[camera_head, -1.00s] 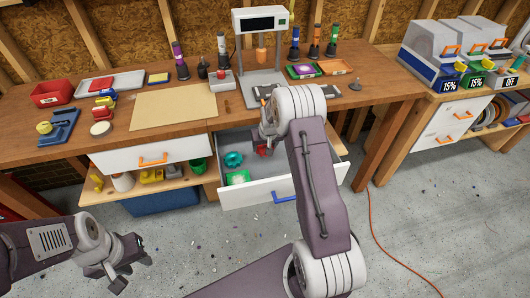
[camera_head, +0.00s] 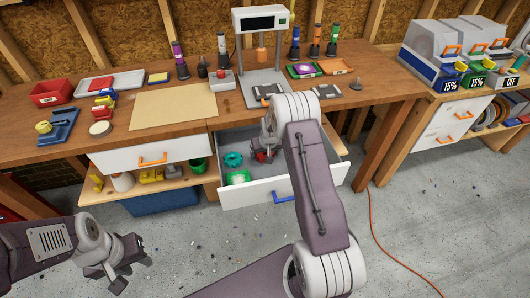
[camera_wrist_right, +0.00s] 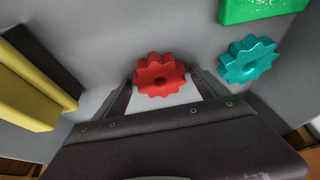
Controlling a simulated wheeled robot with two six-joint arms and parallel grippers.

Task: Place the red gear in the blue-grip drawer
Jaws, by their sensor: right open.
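The red gear (camera_wrist_right: 160,76) is in the open drawer (camera_head: 240,201) with the blue grip (camera_head: 283,197). In the right wrist view it lies between the spread fingers of my right gripper (camera_wrist_right: 165,84); the fingers appear clear of it. In the head view the red gear (camera_head: 262,156) shows just below my right gripper (camera_head: 266,150), which is down inside the drawer and partly hidden by its own wrist. My left gripper (camera_head: 128,270) is empty and open, low in front of the bench, away from the drawer.
A teal gear (camera_head: 232,159) and a green box (camera_head: 238,177) also lie in the drawer. A yellow and black thing (camera_wrist_right: 25,95) is at the left in the wrist view. A drawer with an orange grip (camera_head: 153,160) is closed. An orange cable (camera_head: 375,225) crosses the floor.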

